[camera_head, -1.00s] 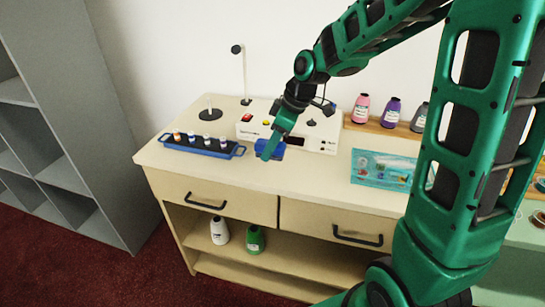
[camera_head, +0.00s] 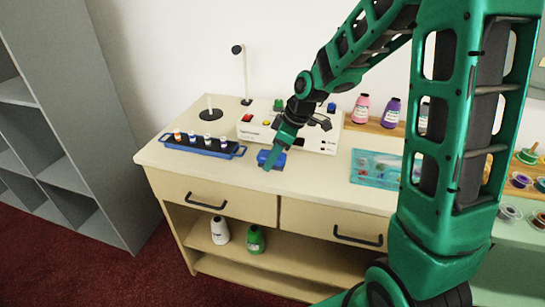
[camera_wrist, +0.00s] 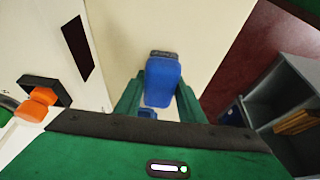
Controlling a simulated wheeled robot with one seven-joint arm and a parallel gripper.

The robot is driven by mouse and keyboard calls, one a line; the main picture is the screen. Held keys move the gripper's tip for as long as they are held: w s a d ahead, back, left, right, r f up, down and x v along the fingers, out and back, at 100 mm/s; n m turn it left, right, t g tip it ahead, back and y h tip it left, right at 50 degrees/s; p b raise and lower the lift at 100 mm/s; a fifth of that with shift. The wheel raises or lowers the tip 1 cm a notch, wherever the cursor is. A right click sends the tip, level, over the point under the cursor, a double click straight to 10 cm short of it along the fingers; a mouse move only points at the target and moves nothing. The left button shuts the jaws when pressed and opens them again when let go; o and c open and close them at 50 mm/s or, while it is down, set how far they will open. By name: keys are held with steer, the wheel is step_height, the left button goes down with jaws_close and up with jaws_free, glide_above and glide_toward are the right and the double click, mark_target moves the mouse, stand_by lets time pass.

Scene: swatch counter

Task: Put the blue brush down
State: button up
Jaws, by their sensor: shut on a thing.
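The blue brush (camera_head: 271,159) is at the counter top, just in front of the white machine. In the wrist view the blue brush (camera_wrist: 162,80) lies between my two green fingers, with a dark grey end pointing away from the wrist. My gripper (camera_head: 274,157) is shut on it and points down at the counter. The wrist view also shows my gripper (camera_wrist: 158,98) from above. The brush is at or very near the counter surface; I cannot tell whether it touches.
The counter (camera_head: 310,178) has free room in front of the brush. A blue tray (camera_head: 203,147) with several small bottles stands to the left. The white machine (camera_head: 318,138) stands behind. A teal tray (camera_head: 375,169) lies to the right. A grey shelf unit (camera_head: 75,120) stands at far left.

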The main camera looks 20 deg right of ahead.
steer(key=shift+s+f, duration=0.1)
steer(key=shift+f, duration=0.15)
steer(key=o, duration=1.2)
steer(key=shift+f, duration=0.15)
steer(key=shift+s, duration=0.15)
steer(key=shift+a, duration=0.1)
steer(key=shift+r, duration=0.5)
steer(key=v, duration=1.2)
steer(key=s+d+f+m+g+h, duration=0.1)
steer(key=s+d+m, duration=0.3)
steer(key=s, duration=0.5)
steer(key=s+d+f+m+g+h, duration=0.1)
steer(key=s+d+m, duration=0.4)
steer(key=s+m, duration=0.2)
steer(key=s+d+f+m+h, duration=0.1)
steer(key=s+d+m, duration=0.4)
steer(key=s, duration=0.7)
steer(key=shift+f+m+g, duration=0.25)
steer(key=shift+m+g, duration=0.15)
steer(key=shift+m, duration=0.2)
